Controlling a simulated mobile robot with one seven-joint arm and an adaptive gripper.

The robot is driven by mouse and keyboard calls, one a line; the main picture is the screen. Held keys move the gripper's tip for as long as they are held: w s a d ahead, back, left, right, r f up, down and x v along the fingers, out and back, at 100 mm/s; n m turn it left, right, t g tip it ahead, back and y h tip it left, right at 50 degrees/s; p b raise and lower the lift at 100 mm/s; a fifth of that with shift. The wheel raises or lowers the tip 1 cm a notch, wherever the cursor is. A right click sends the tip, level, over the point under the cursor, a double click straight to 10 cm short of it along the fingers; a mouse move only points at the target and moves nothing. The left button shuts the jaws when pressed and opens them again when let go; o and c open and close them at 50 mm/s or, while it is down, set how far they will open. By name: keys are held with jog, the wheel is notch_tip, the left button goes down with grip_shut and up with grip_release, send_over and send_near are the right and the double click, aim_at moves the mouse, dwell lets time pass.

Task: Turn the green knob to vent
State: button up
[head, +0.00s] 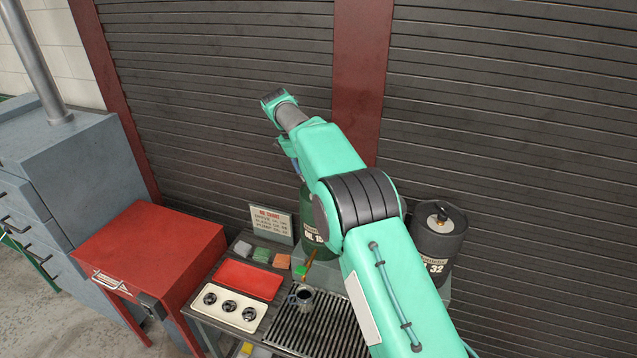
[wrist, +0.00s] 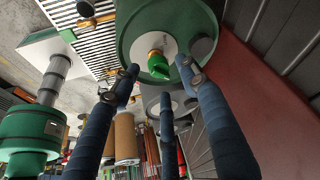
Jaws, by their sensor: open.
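The green knob (wrist: 158,66) stands on a brass fitting at the centre of a white disc on top of a green drum (wrist: 128,38). My gripper (wrist: 160,78) is open, with its three blue fingers spread around the line to the knob. Two fingertips appear on either side of the knob and the third below it in the wrist view. I see no clear contact, and the gap in depth is hard to judge. In the head view the green drum (head: 313,228) is partly behind my arm, and its top knob is hidden. Any vent marking is not readable.
A dark drum (head: 437,232) stands right of the green drum. A green-handled brass tap (head: 302,270) projects over a slatted grate (head: 318,325) near a mug (head: 301,296). A sign (head: 271,223), red tray (head: 248,279) and red cabinet (head: 150,250) are left. Shutters stand behind.

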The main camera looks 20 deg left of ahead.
jog(key=v, duration=0.9)
jog(key=shift+r, duration=0.1)
dwell(0.3)
